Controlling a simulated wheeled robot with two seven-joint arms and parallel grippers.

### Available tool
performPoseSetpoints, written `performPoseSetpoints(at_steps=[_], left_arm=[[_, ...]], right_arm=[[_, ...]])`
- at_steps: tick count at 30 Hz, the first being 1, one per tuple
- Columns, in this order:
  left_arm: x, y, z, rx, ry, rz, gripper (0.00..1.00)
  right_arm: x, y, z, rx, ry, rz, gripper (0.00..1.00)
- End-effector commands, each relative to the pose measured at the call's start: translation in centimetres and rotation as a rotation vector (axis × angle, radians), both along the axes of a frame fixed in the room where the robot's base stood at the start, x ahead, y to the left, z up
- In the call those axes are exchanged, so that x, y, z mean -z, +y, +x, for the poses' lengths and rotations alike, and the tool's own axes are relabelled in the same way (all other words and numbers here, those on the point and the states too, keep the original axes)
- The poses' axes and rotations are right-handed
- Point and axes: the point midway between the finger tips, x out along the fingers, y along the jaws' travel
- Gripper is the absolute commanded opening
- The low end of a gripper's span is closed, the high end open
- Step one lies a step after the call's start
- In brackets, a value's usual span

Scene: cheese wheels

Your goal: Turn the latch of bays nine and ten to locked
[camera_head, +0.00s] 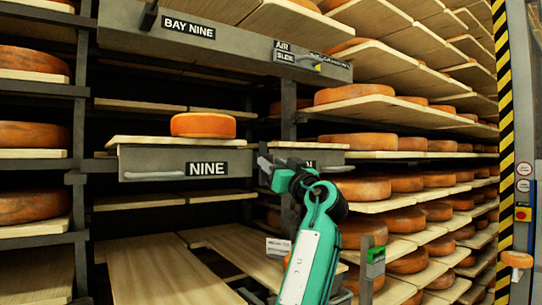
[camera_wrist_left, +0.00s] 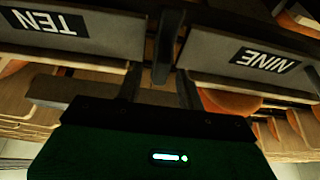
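The grey drawer front labelled NINE (camera_head: 150,162) is in the middle of the head view, with a cheese wheel (camera_head: 203,125) on the board above it. A second grey front (camera_head: 325,157) is to its right, its label mostly hidden by my arm. In the wrist view the TEN front (camera_wrist_left: 100,35) and NINE front (camera_wrist_left: 215,52) appear upside down, with a dark upright bar (camera_wrist_left: 163,48) between them. I cannot tell whether this bar is the latch. My left gripper (camera_head: 268,168) is at the gap between the two fronts. Its fingers and any contact are unclear.
Above is a grey beam labelled BAY NINE (camera_head: 235,42), with small labels and a yellow-marked fitting. Racks of cheese wheels fill both sides. Bare boards (camera_head: 155,270) lie below the NINE front. A striped yellow-black post (camera_head: 504,110) stands at right.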

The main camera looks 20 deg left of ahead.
Motion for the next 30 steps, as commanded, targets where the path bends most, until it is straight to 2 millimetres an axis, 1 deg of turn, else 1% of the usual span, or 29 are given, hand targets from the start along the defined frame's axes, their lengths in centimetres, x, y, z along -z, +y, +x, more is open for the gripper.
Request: performPoseSetpoints(at_steps=[1, 5, 14, 18, 20, 30], left_arm=[[-0.4, 0.41, 0.31, -0.001, 0.0, 0.0, 0.38], [-0.58, 0.98, 0.73, -0.001, 0.0, 0.0, 0.38], [-0.53, 1.09, 0.84, 0.0, 0.0, 0.0, 0.38], [-0.52, 1.07, 0.83, 0.0, 0.0, 0.0, 0.11], [-0.52, 1.07, 0.83, 0.0, 0.0, 0.0, 0.0], [-0.48, 1.05, 0.86, 0.002, 0.028, 0.02, 0.0]], right_arm=[[-0.39, -0.03, 0.01, 0.0, 0.0, 0.0, 0.0], [-0.57, -0.05, 0.03, 0.0, 0.0, -0.001, 0.0], [-0.56, -0.03, 0.06, 0.0, 0.0, -0.001, 0.0], [-0.56, -0.03, 0.07, 0.0, 0.0, -0.001, 0.0], [-0.56, -0.03, 0.08, 0.001, 0.0, -0.001, 0.0], [-0.52, -0.05, 0.09, 0.001, 0.0, -0.001, 0.0]])
